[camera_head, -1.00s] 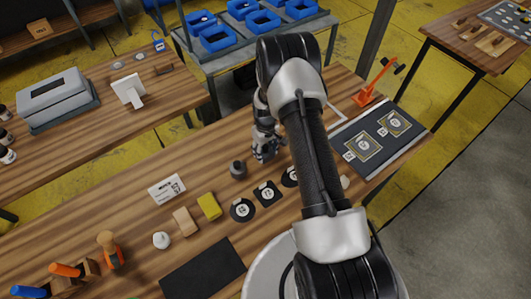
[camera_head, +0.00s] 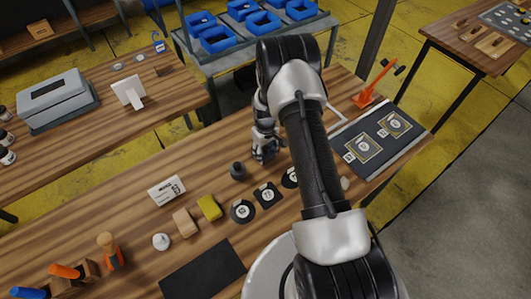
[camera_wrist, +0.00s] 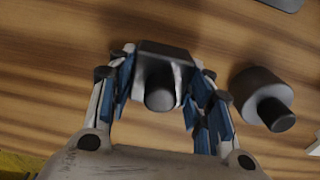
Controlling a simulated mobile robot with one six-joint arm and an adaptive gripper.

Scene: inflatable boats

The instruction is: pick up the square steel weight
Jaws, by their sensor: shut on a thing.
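The square steel weight (camera_wrist: 161,55) is a dark grey block with a round knob. In the wrist view it sits between the two fingers of my gripper (camera_wrist: 160,88), which are shut on its sides. In the head view my gripper (camera_head: 265,150) is over the wooden table, right of a round steel weight; the square weight is hard to make out there. The round steel weight (camera_wrist: 262,97) stands beside my gripper's right finger in the wrist view, apart from it; it also shows in the head view (camera_head: 238,171).
Round and square dark patches (camera_head: 267,194) lie in front of my gripper. A yellow block (camera_head: 209,207), a tan block (camera_head: 185,222) and a label card (camera_head: 167,190) stand to the left. A dark mat (camera_head: 370,140) with two framed squares lies to the right.

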